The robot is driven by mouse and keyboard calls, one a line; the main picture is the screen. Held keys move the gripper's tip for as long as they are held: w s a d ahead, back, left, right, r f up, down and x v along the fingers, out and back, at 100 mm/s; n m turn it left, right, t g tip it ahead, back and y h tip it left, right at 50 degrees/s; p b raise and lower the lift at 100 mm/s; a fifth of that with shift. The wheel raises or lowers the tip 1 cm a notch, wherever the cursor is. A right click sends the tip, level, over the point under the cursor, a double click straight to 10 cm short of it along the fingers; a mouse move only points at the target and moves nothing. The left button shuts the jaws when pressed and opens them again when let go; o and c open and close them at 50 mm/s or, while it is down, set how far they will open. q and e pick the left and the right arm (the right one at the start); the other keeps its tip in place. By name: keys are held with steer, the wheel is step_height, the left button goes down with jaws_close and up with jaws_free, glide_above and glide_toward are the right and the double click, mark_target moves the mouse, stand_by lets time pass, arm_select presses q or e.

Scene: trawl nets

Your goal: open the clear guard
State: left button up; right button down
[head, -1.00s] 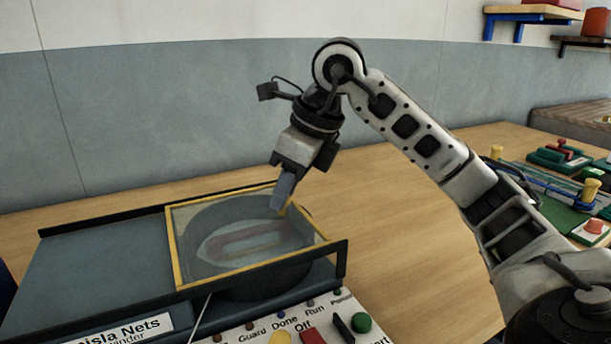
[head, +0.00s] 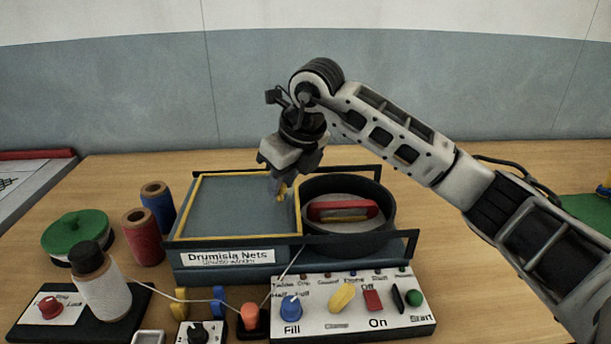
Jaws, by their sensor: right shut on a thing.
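The clear guard (head: 232,205) is a see-through panel in a yellow frame, on the left part of the winder (head: 185,268) labelled "Drumisla Nets". Its right edge lies beside the round dark drum (head: 390,212), which is uncovered. A red piece with a yellowish one (head: 342,209) shows inside the drum. My right gripper (head: 277,185) points down at the guard's right side, shut on its small yellow handle (head: 283,189). The fingers partly hide the handle. My left gripper is not in view.
Dark rails run along the winder's front and back. A control panel (head: 350,312) with knobs and switches stands in front.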

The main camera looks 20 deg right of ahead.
steer(key=shift+w+a, duration=0.1)
steer(key=shift+a, duration=0.2)
steer(key=c, duration=1.2)
jaws_free()
steer(key=shift+o, duration=0.2)
steer(key=shift+d, duration=0.1)
steer(key=shift+r, duration=0.1)
arm_select(q)
steer(key=shift+b, duration=0.45)
arm_select(e)
steer(key=v, duration=1.5)
steer(key=shift+s+r, duration=0.2)
steer(key=shift+r, duration=0.2)
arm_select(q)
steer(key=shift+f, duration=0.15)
